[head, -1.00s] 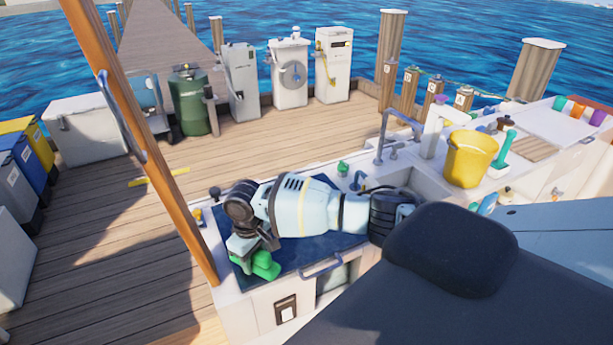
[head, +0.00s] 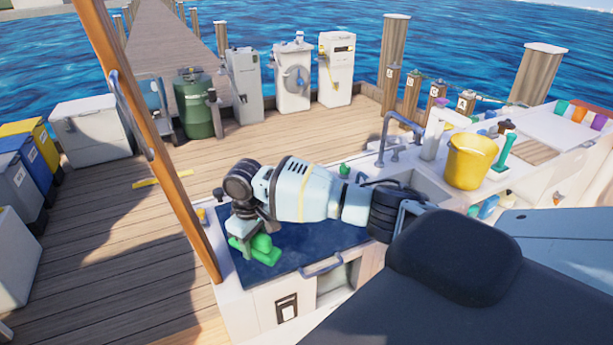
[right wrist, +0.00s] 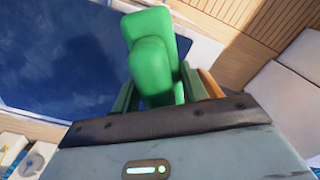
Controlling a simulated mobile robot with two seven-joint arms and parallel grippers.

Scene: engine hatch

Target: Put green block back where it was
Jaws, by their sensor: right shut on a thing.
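The green block (head: 264,251) is between the fingers of my right gripper (head: 252,244), at the left end of the dark blue mat (head: 318,245) on the white counter. In the right wrist view the green block (right wrist: 152,52) stands out between the two fingers of the right gripper (right wrist: 160,88), which are shut on it. The blue mat (right wrist: 85,45) shows behind and to the left of the block. I cannot tell whether the block touches the mat. My left gripper is not in view.
An orange-brown post (head: 160,150) rises close left of the counter. A sink (head: 416,184) with a tap and a yellow bucket (head: 467,160) lie to the right. A handle (head: 322,266) sticks out at the counter's front. The mat's right part looks bare.

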